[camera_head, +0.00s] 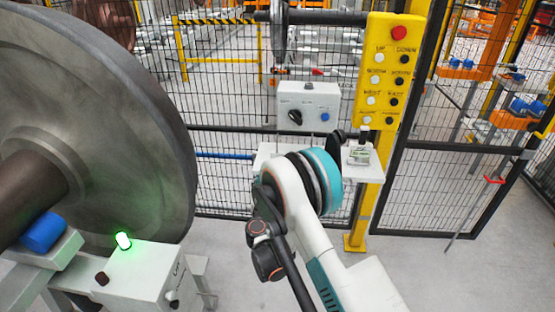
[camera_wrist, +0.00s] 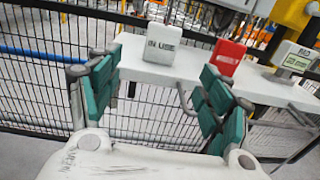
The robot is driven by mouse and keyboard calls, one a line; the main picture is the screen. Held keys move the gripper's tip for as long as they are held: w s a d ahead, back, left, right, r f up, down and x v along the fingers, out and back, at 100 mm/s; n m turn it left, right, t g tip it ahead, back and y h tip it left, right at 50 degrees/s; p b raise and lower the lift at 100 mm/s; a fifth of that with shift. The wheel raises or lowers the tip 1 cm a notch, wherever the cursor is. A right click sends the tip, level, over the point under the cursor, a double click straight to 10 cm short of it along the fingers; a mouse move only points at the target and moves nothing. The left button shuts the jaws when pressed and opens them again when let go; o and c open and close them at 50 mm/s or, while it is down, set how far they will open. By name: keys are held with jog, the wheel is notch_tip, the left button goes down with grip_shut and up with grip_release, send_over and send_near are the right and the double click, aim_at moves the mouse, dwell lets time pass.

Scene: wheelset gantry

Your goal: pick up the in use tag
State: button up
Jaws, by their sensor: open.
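The in use tag (camera_wrist: 163,42) is a small white block with dark "IN USE" lettering, standing on a white shelf (camera_wrist: 140,70) in the wrist view. My gripper (camera_wrist: 156,68) is open and empty, its teal-padded fingers spread wide. In the picture the tag lies between the fingertips, a little beyond them, with no visible contact. In the head view my arm hides the tag and most of the gripper.
A red tag (camera_wrist: 228,57) stands right of the in use tag, behind the right finger. A device with a small display (camera_wrist: 292,58) stands farther right. Wire fencing lies behind the shelf. A yellow button panel (camera_head: 387,75) and a grey switch box (camera_head: 308,105) are above it.

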jog(key=shift+w+d+r+b, duration=0.2)
jog(key=shift+w+b, duration=0.6)
jog(key=shift+w, duration=1.45)
jog(key=shift+w+d+f+b, duration=0.2)
jog(key=shift+w+b, duration=0.55)
jog(key=shift+w, duration=1.5)
jog(key=shift+w+d+r+b, duration=0.25)
jog(key=shift+w+b, duration=0.55)
jog(key=shift+w, duration=1.45)
jog(key=shift+c, duration=0.3)
jog(key=c, duration=1.1)
